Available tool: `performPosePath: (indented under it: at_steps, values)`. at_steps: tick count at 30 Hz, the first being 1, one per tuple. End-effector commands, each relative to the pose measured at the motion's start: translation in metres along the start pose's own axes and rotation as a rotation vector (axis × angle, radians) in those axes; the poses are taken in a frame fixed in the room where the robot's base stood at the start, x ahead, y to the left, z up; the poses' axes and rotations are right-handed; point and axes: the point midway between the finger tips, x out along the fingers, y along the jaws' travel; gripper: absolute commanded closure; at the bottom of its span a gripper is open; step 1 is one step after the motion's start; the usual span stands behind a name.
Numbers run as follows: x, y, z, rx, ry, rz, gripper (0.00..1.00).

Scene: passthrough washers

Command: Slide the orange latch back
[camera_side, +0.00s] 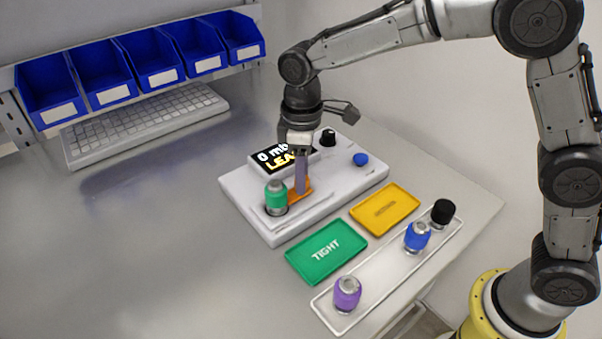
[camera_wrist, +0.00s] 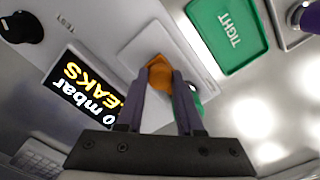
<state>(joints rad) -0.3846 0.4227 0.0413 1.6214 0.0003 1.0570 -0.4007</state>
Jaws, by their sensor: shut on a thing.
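The orange latch (camera_side: 297,190) sits on the white test device (camera_side: 342,201), just right of a green-and-silver fitting (camera_side: 276,196) that stands upright in the device's front-left seat. My gripper (camera_side: 301,190) points down at the latch. In the wrist view my fingers (camera_wrist: 166,88) are closed on the orange latch (camera_wrist: 158,74), with the green fitting (camera_wrist: 195,100) partly hidden behind one finger. The device's screen (camera_side: 278,157) shows "0 mbar" and "LEAKS", partly hidden by my gripper; it also shows in the wrist view (camera_wrist: 85,92).
A green TIGHT tray (camera_side: 326,252) and a yellow tray (camera_side: 384,208) lie in front of the device. A black knob (camera_side: 328,137) and blue button (camera_side: 360,159) are on the device. Keyboard (camera_side: 145,125) and blue bins stand behind.

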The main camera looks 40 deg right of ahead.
Motion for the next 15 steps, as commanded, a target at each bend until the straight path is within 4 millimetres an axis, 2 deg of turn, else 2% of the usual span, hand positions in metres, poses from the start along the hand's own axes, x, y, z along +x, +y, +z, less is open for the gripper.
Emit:
performPosePath:
  at_steps: [6, 13, 14, 15]
  values:
    - [-0.001, 0.019, 0.018, 0.002, 0.003, 0.002, 1.0]
    - [-0.001, 0.02, 0.019, 0.0, 0.0, 0.005, 1.0]
    - [-0.001, 0.02, 0.019, 0.0, 0.0, 0.005, 0.61]
    - [-0.001, 0.02, 0.019, 0.0, -0.001, 0.005, 0.53]
